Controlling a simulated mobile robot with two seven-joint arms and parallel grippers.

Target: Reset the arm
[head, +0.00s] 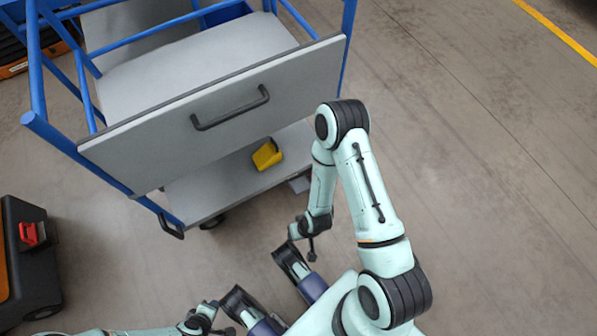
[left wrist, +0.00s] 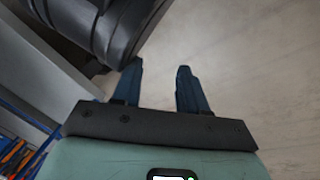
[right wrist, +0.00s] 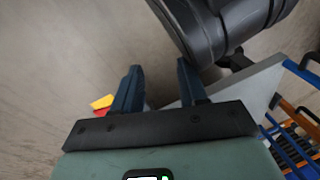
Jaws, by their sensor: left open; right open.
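My right arm (head: 370,190) is raised and bent in the head view, its elbow beside the right end of the cart's grey panel and its forearm folded back down. My left arm (head: 130,332) shows only in part, low at the bottom edge. My left gripper (left wrist: 160,67) is open and empty in the left wrist view, its dark blue fingers apart over bare floor. My right gripper (right wrist: 158,67) is open and empty in the right wrist view. I cannot make out either gripper's fingers clearly in the head view.
A blue-framed cart (head: 85,95) stands ahead, with a grey front panel (head: 165,135) and black handle (head: 230,108). A yellow object (head: 267,155) lies on its lower shelf (head: 205,190). A black case (head: 30,255) with a red latch stands at left. Floor at right is clear.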

